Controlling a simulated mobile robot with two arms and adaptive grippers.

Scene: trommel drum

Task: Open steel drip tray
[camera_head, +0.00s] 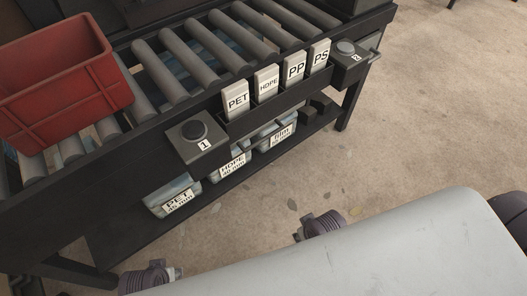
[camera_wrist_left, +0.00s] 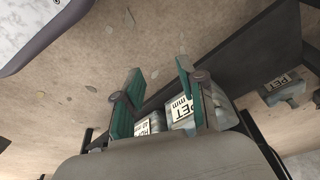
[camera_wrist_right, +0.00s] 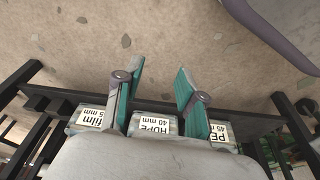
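I cannot pick out a steel drip tray in any view. My left gripper (camera_wrist_left: 159,68) is open and empty in the left wrist view, its two teal fingers apart. Behind its fingers are bins labelled PET (camera_wrist_left: 180,122) and HDPE (camera_wrist_left: 143,128), not held. My right gripper (camera_wrist_right: 160,66) is open and empty in the right wrist view. Beyond and between its fingers is the HDPE 40 mm bin (camera_wrist_right: 153,116), with the film bin (camera_wrist_right: 91,114) to its left. In the head view the fingers of both grippers are hidden; only dark parts of my arms show.
A roller conveyor (camera_head: 205,75) carries a red crate (camera_head: 65,85). Switch boxes 1 (camera_head: 180,152) and 2 (camera_head: 350,65) sit on its front rail, with cards between them. A lower shelf holds PET (camera_head: 172,190), HDPE (camera_head: 228,178) and film bins (camera_head: 278,150). Floor at right is clear.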

